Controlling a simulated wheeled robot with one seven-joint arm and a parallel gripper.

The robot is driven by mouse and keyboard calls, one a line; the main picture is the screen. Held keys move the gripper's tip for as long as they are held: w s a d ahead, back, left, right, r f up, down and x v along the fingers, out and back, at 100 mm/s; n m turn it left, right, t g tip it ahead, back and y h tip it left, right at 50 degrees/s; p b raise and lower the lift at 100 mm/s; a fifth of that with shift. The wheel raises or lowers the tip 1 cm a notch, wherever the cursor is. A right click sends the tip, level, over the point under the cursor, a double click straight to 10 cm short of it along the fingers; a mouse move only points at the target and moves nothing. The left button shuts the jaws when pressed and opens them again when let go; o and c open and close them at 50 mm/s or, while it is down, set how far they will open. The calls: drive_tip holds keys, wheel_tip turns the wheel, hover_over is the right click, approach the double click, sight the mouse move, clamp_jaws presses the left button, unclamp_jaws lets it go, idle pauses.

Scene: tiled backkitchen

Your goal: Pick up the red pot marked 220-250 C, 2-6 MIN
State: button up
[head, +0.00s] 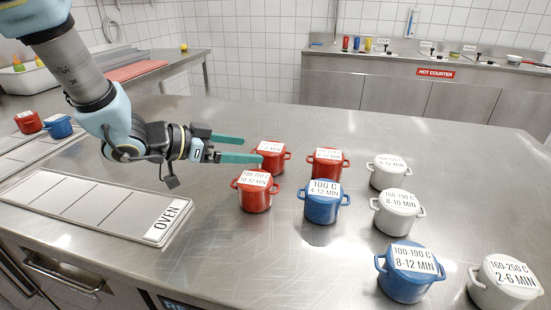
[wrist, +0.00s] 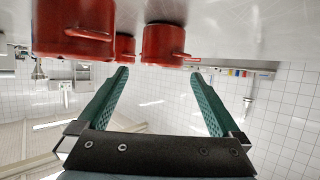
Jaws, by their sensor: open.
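A red pot (head: 274,166) stands just beyond my fingertips in the head view. Its white label is small and tilted; its last line seems to end in "6 MIN", and the rest I cannot read surely. My gripper (head: 252,149) is open and empty, with green fingers pointing right, the lower fingertip overlapping this pot's left edge in the picture. In the wrist view, which is upside down, a red pot (wrist: 163,44), apparently the same one, lies ahead between the lines of the open fingers (wrist: 162,75). No contact is visible.
Close by stand a red pot labelled 10-12 MIN (head: 254,199), another red pot (head: 327,170) and a blue pot (head: 321,210). White pots (head: 391,218) and a blue pot (head: 407,284) stand right. An OVEN-marked panel (head: 120,203) lies left. The counter (head: 450,165) is clear at the back right.

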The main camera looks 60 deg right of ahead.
sight(265, 149)
drive_tip(key=x, duration=0.3)
drive_tip(key=p+x, duration=0.2)
drive_tip(key=x, duration=0.2)
drive_tip(key=shift+d+r, duration=0.15)
drive_tip(key=shift+r, duration=0.05)
drive_tip(key=shift+s+d+f, duration=0.1)
drive_tip(key=shift+d+f, duration=0.2)
drive_tip(key=shift+d, duration=0.2)
drive_tip(key=shift+c, duration=0.4)
drive_tip(key=c, duration=1.3)
